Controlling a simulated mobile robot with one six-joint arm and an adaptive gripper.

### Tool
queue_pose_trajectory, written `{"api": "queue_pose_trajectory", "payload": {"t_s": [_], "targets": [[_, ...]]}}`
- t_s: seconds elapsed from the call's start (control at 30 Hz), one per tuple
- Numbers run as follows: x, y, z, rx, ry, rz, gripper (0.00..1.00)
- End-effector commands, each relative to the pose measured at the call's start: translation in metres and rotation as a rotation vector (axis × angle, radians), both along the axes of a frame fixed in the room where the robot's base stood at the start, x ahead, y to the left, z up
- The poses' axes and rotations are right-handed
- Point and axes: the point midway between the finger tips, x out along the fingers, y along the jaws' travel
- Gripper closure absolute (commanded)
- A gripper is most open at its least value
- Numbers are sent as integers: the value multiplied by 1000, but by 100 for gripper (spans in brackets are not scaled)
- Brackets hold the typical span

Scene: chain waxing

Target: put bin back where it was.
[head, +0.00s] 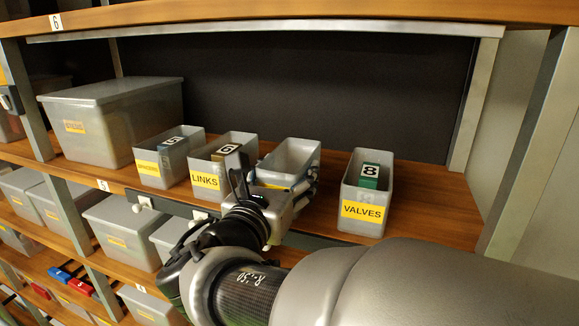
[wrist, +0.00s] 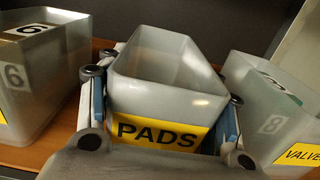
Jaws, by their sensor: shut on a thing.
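A grey open bin labelled PADS (wrist: 172,82) sits between the two fingers of my gripper (wrist: 165,125) in the wrist view. My gripper is shut on its sides, with a finger on the left and one on the right. The bin looks empty inside. In the head view the bin (head: 291,158) is at the shelf between the LINKS bin (head: 207,183) and the VALVES bin (head: 366,211), and my gripper (head: 285,198) covers its front. I cannot tell whether its base touches the shelf.
The wooden shelf (head: 435,205) is bare right of VALVES. A FENDERS-like labelled bin (head: 148,169) and a large lidded box (head: 110,120) stand left. An upright post (head: 530,130) bounds the right side. More bins (head: 120,232) fill the shelf below.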

Motion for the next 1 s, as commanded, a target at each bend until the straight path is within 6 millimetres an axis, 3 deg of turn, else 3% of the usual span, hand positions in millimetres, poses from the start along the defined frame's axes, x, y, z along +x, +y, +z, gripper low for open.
{"api": "queue_pose_trajectory", "payload": {"t_s": [0.27, 0.3, 0.57, 1.0], "targets": [[0, 0, -4, 0, -1, 0, 69], [0, 0, -3, 0, 0, 0, 39], [0, 0, -2, 0, 0, 0, 21], [0, 0, 0, 0, 0, 0, 20]]}}
